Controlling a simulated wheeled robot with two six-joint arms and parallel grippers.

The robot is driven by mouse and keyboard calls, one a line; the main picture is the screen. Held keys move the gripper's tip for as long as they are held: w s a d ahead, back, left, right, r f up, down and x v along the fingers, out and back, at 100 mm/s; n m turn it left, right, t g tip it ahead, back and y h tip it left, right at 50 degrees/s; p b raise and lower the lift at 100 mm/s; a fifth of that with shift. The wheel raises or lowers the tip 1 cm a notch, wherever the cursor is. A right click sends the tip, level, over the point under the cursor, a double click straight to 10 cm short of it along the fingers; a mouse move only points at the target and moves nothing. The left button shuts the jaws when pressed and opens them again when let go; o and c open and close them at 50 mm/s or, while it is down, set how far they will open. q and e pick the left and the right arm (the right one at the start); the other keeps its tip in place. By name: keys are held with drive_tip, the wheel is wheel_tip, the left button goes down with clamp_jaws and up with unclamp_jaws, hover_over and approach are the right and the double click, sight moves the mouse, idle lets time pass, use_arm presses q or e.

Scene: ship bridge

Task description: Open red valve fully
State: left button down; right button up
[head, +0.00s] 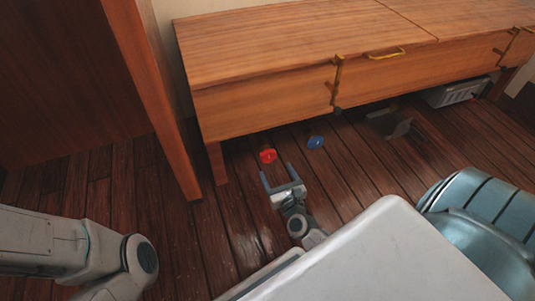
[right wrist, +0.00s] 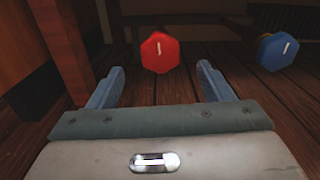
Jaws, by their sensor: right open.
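The red valve (head: 268,156) is a small red hexagonal knob with a white mark, low down by the wooden floor under the front edge of the bench. It also shows in the right wrist view (right wrist: 160,52), ahead of the fingers and roughly centred between them. My right gripper (head: 277,178) is open and empty, its two fingers pointing at the red valve. In the right wrist view the fingertips (right wrist: 160,68) appear to stop short of the knob; contact is not visible. My left arm shows at the lower left, but its gripper is out of view.
A blue valve (head: 315,142) sits right of the red one. The wooden bench (head: 262,107) with yellow handles overhangs behind them. A wooden post (head: 158,98) stands to the left. A grey box (head: 458,92) lies under the bench, and a teal padded seat (head: 480,225) is at right.

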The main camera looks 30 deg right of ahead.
sight(269, 158)
drive_tip(key=x, duration=0.8)
drive_tip(key=shift+w+b, duration=0.2)
drive_tip(key=shift+b, duration=0.2)
drive_tip(key=c, duration=0.9)
